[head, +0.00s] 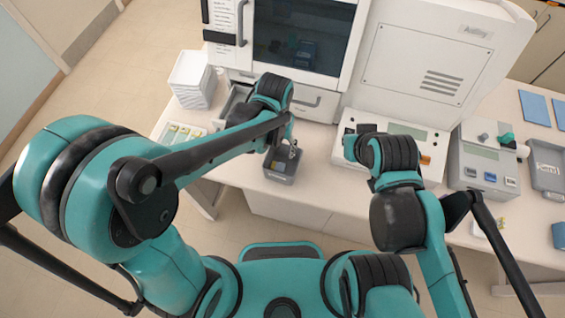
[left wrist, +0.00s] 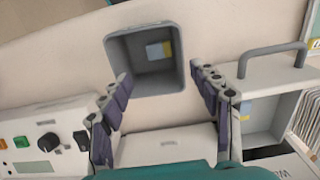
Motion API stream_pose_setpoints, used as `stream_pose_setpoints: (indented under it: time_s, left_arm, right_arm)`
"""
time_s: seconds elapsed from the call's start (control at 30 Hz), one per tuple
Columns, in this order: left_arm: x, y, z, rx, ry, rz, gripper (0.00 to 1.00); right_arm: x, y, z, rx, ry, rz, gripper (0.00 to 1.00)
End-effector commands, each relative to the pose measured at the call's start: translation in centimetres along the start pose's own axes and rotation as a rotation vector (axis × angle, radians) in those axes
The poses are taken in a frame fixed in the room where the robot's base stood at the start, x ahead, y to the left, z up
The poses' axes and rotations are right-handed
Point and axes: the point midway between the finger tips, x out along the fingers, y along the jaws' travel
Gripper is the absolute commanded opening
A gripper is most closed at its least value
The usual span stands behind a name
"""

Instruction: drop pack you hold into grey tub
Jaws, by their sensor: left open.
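The grey tub (head: 281,178) stands near the front edge of the bench. In the left wrist view the tub (left wrist: 182,80) is seen from above, open at the top. A small blue-grey and yellow pack (left wrist: 157,50) lies inside it, against the floor or wall. My left gripper (head: 288,143) is over the tub, and its spread fingers (left wrist: 160,78) are open and empty on either side of the tub's near edge in the wrist view. My right arm reaches over the bench at right, but its fingers are hidden.
A white machine (head: 300,35) stands behind. A control panel box (head: 405,135) is right of the tub. A grey handled container (left wrist: 262,122) holds another yellow-marked item. White stacked trays (head: 191,80) stand at left; a grey tray (head: 548,170) lies at far right.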

Motion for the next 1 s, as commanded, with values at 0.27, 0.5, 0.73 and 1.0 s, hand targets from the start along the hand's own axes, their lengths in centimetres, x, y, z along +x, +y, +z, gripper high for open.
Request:
stream_pose_setpoints:
  time_s: [0.27,0.5,0.73,1.0]
  left_arm:
    - [-6.0,0.0,0.1,0.000,0.000,0.000,0.63]
    - [-9.2,0.0,0.0,0.000,0.000,0.000,0.63]
    - [-9.8,0.0,0.0,0.000,0.000,0.000,0.63]
    - [-9.8,0.0,0.0,0.000,0.000,0.000,0.63]
  right_arm:
    - [0.0,0.0,0.0,0.000,0.000,0.000,0.00]
    - [0.0,0.0,0.0,0.000,0.000,0.000,0.00]
    - [0.0,0.0,0.0,0.000,0.000,0.000,0.00]
    - [0.0,0.0,0.0,0.000,0.000,0.000,0.00]
